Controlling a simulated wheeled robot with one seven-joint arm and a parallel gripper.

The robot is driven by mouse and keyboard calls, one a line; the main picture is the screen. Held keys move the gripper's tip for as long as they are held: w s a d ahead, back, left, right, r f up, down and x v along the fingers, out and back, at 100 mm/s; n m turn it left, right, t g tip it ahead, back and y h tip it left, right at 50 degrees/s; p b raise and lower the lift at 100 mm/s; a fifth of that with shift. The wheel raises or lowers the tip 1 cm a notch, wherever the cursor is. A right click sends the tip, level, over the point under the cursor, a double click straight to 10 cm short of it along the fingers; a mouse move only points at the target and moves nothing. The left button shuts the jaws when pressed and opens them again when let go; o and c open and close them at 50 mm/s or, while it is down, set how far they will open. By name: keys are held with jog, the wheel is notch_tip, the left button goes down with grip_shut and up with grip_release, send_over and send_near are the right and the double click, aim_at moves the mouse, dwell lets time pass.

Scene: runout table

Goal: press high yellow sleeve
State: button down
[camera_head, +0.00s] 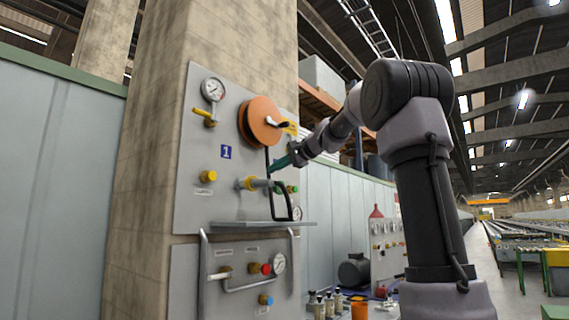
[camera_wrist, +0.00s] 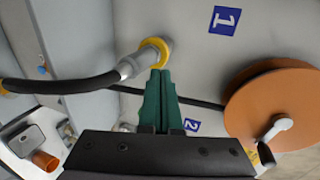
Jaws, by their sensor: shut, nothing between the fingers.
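The high yellow sleeve (camera_wrist: 155,46) is a ring around a metal hose fitting on the grey panel in the wrist view. A black hose (camera_wrist: 70,86) runs left from that fitting. In the head view the sleeve (camera_head: 240,184) sits mid-panel, right of a yellow knob. My gripper (camera_wrist: 161,72) has green fingers, closed together and empty. Their tips meet the sleeve's edge in the wrist view; whether they touch it I cannot tell. In the head view my gripper (camera_head: 273,168) reaches in from the right, above and right of the sleeve.
An orange reel (camera_head: 260,122) with a crank stands out from the panel above my gripper. A gauge (camera_head: 213,89) and yellow knob (camera_head: 207,177) are at left. A narrow shelf (camera_head: 262,224) and lower panel with pipes lie below. Labels 1 and 2 mark the panel.

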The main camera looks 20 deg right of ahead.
aim_at(254, 177)
jog(key=x, duration=0.4)
jog(key=shift+w+a+r, duration=0.25)
jog(key=shift+w+a, duration=0.05)
jog(key=shift+w, duration=0.05)
jog(key=shift+w+a, duration=0.45)
jog(key=shift+w, duration=0.2)
